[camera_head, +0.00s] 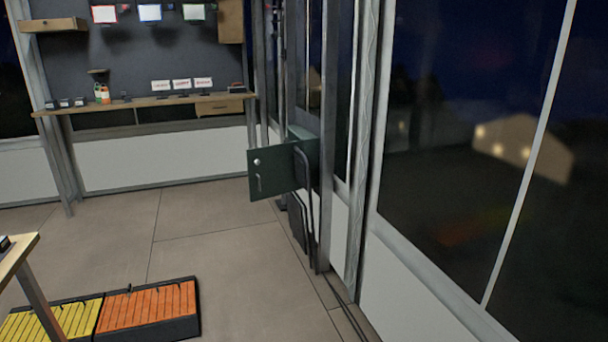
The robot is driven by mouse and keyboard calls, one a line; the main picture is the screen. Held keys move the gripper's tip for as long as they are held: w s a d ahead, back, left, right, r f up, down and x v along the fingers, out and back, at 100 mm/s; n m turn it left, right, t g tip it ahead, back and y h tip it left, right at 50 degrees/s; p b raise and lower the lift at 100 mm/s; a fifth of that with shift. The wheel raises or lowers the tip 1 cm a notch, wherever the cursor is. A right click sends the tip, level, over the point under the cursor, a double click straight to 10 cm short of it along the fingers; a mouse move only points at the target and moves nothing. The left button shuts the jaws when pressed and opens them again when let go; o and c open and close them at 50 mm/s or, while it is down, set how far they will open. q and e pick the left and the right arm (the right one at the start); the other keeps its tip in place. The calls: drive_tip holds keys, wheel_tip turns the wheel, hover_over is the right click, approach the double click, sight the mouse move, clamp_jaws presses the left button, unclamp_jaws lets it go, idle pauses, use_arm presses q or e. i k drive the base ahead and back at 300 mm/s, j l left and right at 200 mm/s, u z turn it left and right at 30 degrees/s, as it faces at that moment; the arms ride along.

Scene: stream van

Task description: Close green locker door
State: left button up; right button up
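The green locker door (270,174) stands open in the middle of the head view. It is a dark green panel with a round light knob or lock and a small handle near its left edge. It sticks out to the left from the green locker body (305,142), which is mounted by the window frame and partly hidden behind the door and a dark curved bar. The inside of the locker cannot be seen. Neither of my grippers is in view.
Orange (148,308) and yellow (55,322) slatted crates lie on the floor at the lower left, beside a wooden table corner (18,252). A wooden counter (150,101) runs along the back wall. Tall windows (470,130) line the right. The tiled floor (215,245) before the locker is clear.

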sight(275, 175)
drive_tip(key=i+j+z, duration=0.2)
drive_tip(key=z, duration=0.15)
drive_tip(key=i+j+z, duration=0.45)
drive_tip(key=j, duration=0.25)
drive_tip(key=i+j+z, duration=0.15)
drive_tip(key=j, duration=0.25)
drive_tip(key=i+j+u, duration=0.2)
drive_tip(key=j, duration=0.15)
drive_tip(key=j+u, duration=0.15)
drive_tip(key=j, duration=0.25)
drive_tip(key=j+u, duration=0.25)
drive_tip(key=j, duration=0.35)
drive_tip(key=i+u, duration=0.1)
drive_tip(key=u, duration=0.45)
drive_tip(key=i+l+u, duration=0.2)
drive_tip(key=u, duration=0.15)
drive_tip(key=i+l+u, duration=0.35)
drive_tip(key=i+l, duration=0.25)
drive_tip(key=l, duration=0.15)
drive_tip(key=i+l+u, duration=0.15)
drive_tip(key=i+l, duration=0.3)
drive_tip(key=l, duration=0.3)
